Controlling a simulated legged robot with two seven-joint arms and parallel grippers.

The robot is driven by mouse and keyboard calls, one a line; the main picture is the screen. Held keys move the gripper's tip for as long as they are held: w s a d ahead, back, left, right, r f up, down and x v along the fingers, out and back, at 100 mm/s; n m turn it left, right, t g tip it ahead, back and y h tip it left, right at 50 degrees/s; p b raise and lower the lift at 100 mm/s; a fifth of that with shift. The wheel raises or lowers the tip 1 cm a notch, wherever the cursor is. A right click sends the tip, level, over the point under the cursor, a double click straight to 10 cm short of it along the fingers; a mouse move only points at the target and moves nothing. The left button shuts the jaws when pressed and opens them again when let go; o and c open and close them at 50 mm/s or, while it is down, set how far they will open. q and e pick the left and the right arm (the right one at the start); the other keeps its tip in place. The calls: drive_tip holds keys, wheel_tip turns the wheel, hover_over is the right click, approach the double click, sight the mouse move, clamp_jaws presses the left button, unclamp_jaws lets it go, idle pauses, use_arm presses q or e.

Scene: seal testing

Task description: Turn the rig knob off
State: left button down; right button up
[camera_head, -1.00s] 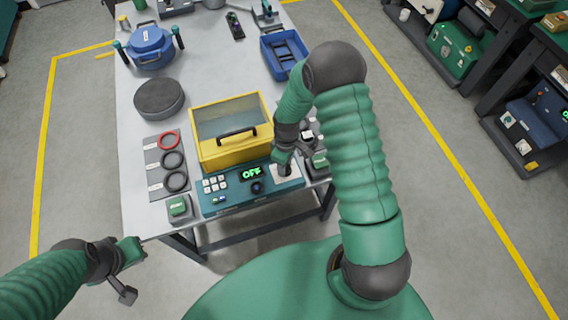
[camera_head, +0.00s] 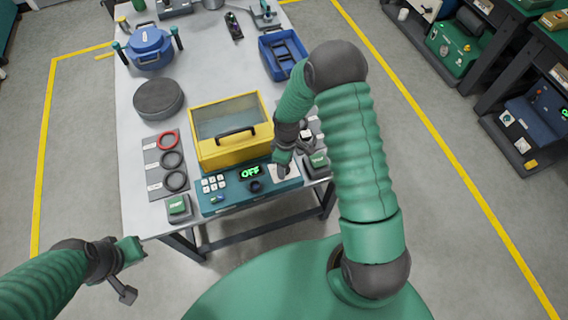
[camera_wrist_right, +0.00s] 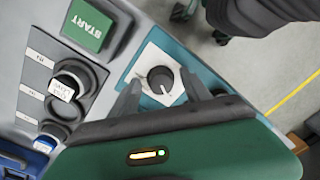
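The rig is a teal control panel (camera_head: 222,199) at the table's front edge, and its green display (camera_head: 250,172) reads OFF. The rig knob (camera_wrist_right: 161,80) is dark and round, with a pale pointer mark, on a white plate (camera_wrist_right: 143,66). My right gripper (camera_wrist_right: 160,84) is open, with one finger on each side of the knob and small gaps visible. In the head view my right gripper (camera_head: 281,169) covers most of the knob. My left gripper (camera_head: 130,271) hangs empty off the table at the lower left; its opening is unclear.
A yellow box (camera_head: 231,155) with a clear lid stands behind the panel. Rings lie on a grey board (camera_head: 155,161). The floor at front left is clear.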

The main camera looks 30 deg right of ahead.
drive_tip(key=shift+w, duration=0.2)
drive_tip(key=shift+r, duration=0.3)
wheel_tip(320, 180, up, 16)
drive_tip(key=shift+w+d+b, duration=0.15)
drive_tip(key=shift+d+b, duration=0.2)
drive_tip(key=shift+b, duration=0.05)
drive_tip(key=s+a+r+m+t, duration=0.1)
drive_tip(key=s+a+m+t, duration=0.2)
drive_tip(key=s+a+m, duration=0.4)
drive_tip(key=s+a, duration=0.1)
drive_tip(key=s, duration=0.2)
drive_tip(key=shift+a, duration=0.2)
